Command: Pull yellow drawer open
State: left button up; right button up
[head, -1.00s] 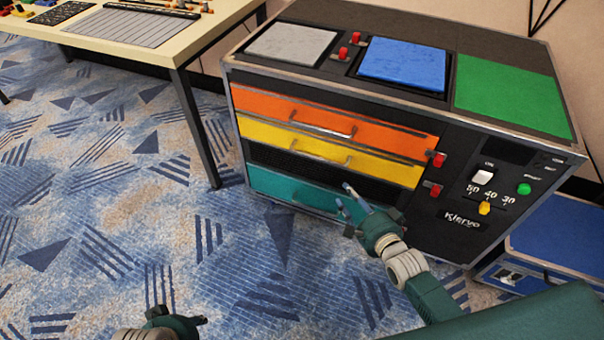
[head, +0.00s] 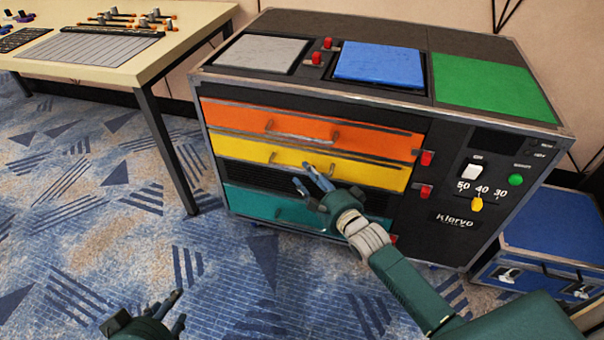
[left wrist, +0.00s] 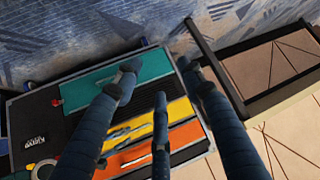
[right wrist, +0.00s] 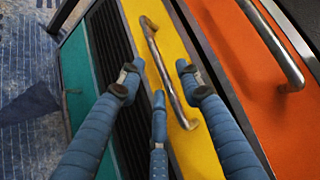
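The yellow drawer (head: 372,173) is shut, flush in the front of a black cabinet, between an orange drawer (head: 370,138) and a teal drawer (head: 255,202). Its metal bar handle (head: 290,162) runs along the front. My right gripper (head: 314,183) is open just in front of the yellow drawer, below the right part of the handle. In the right wrist view, the handle (right wrist: 163,65) passes between the spread fingers of that gripper (right wrist: 156,88); contact cannot be told. My left gripper (head: 168,312) is open and empty, low over the carpet.
Red buttons (head: 425,173) and a control panel with a yellow knob (head: 477,204) are right of the drawers. A blue case (head: 545,235) stands on the right. A table (head: 150,75) with gear is at the back left. Carpet in front is free.

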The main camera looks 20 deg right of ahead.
aim_at(302, 171)
jog(key=x, duration=0.3)
jog(key=shift+b, duration=0.4)
pick_arm(q)
jog(key=w+d+r+t, duration=0.2)
jog(key=w+r+t, duration=0.1)
jog(key=w+r, duration=0.1)
jog(key=shift+w+r+h, duration=0.4)
jog(key=shift+r, duration=0.05)
pick_arm(e)
jog(key=shift+w, duration=0.25)
grip_shut()
